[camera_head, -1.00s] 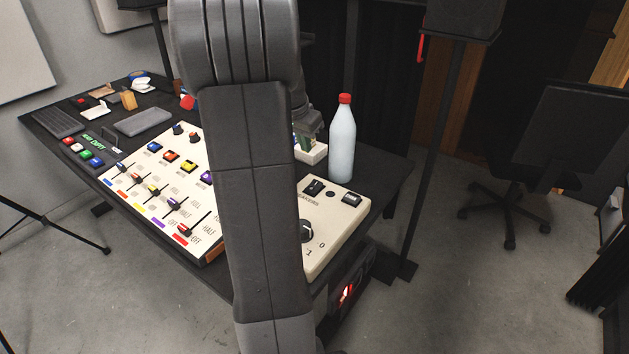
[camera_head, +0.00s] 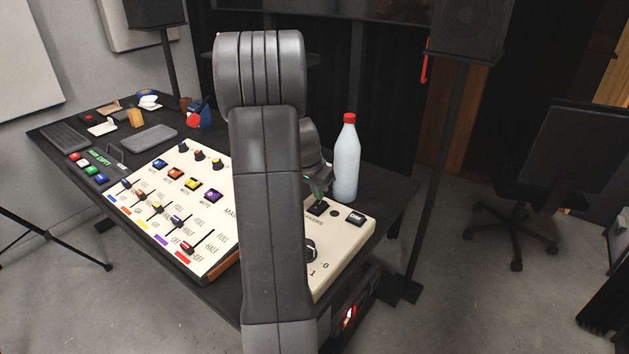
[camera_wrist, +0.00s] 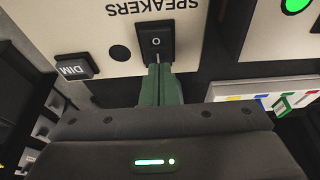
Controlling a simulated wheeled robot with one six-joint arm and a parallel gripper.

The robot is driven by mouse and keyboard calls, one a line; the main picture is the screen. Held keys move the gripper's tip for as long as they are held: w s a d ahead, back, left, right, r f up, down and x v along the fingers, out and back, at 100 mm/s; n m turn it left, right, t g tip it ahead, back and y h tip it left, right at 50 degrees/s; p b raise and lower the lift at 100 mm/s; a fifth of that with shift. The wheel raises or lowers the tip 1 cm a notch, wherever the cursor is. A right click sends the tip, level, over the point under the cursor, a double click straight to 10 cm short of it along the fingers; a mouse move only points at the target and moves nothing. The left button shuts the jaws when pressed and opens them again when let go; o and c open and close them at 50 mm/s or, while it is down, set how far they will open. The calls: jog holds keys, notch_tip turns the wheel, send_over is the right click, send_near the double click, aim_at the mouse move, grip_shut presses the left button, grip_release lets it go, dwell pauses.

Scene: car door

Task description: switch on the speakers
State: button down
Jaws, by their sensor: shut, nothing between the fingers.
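The speakers switch (camera_wrist: 155,41) is a black rocker marked with a circle, beside the upside-down word SPEAKERS in the wrist view. In the head view the switch (camera_head: 318,208) is partly covered by my gripper. My gripper (camera_wrist: 160,70) is shut and empty, its green fingertips together at the switch's near edge. I cannot tell whether they touch it. In the head view my gripper (camera_head: 319,193) points down over the cream control panel (camera_head: 345,243). My arm hides the panel's left part.
A DIM button (camera_wrist: 74,67) sits beside the switch, with a round black spot between them. A white bottle with a red cap (camera_head: 346,160) stands close behind my gripper. A mixer panel with sliders (camera_head: 190,215) is on the left. Black speakers (camera_head: 467,28) stand behind the desk.

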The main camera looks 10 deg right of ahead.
jog(key=shift+x, duration=0.85)
jog(key=shift+r+p, duration=0.1)
jog(key=shift+p, duration=0.25)
jog(key=shift+w+d+g+p, duration=0.1)
jog(key=shift+g+p, duration=0.2)
jog(key=shift+p, duration=0.25)
jog(key=shift+f, duration=0.35)
jog(key=shift+s+a+r+b, duration=0.15)
jog(key=shift+s+a+b, duration=0.4)
